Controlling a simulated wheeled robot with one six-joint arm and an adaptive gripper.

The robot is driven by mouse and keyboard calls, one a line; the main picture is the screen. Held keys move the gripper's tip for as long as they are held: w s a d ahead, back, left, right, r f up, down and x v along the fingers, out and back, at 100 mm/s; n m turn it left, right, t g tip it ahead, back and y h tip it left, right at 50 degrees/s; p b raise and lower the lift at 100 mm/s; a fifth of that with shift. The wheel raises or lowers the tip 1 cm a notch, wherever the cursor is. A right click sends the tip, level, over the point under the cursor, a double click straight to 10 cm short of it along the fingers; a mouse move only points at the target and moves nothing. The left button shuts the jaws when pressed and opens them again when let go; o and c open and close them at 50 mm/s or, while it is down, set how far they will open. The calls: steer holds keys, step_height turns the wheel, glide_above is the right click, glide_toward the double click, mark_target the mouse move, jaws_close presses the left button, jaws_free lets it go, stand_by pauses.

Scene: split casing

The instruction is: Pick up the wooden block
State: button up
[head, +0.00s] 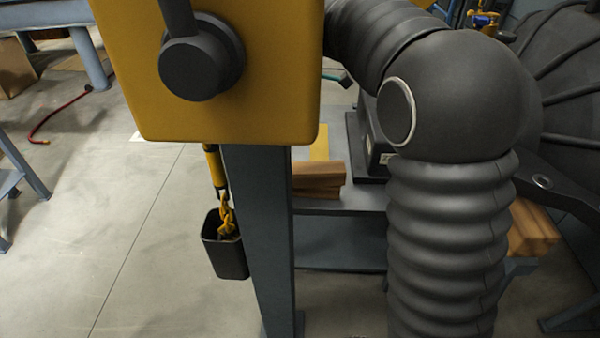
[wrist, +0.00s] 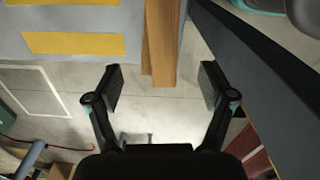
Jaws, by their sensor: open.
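A brown wooden block (head: 318,178) lies on the grey bench in the head view, with its left end hidden behind the upright post. In the wrist view, wood (wrist: 162,45) comes down from the top edge and ends between the fingertips. It shows a lighter and a darker strip. My gripper (wrist: 163,86) is open, with one finger on each side of the wood's end and a gap on both sides. I cannot tell the depth between fingers and wood. My gripper does not show in the head view.
A yellow box (head: 270,110) hangs in front of a grey post (head: 262,240). A black bucket (head: 226,245) with a yellow chain is beside the post. A black ribbed form (head: 448,235) hides the middle right. More wood (head: 532,228) shows behind it. The floor at left is mostly clear.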

mark_target(300, 167)
step_height(300, 167, down, 8)
steer(key=shift+r, duration=0.25)
steer(key=shift+s+a+f+b, duration=0.1)
steer(key=shift+s+f+b, duration=0.1)
steer(key=shift+f, duration=1.15)
steer(key=shift+s+f+b, duration=0.1)
steer(key=shift+f+b, duration=0.05)
steer(key=shift+f, duration=1.2)
steer(key=c, duration=1.4)
steer(key=shift+c, duration=0.7)
steer(key=shift+r, duration=0.2)
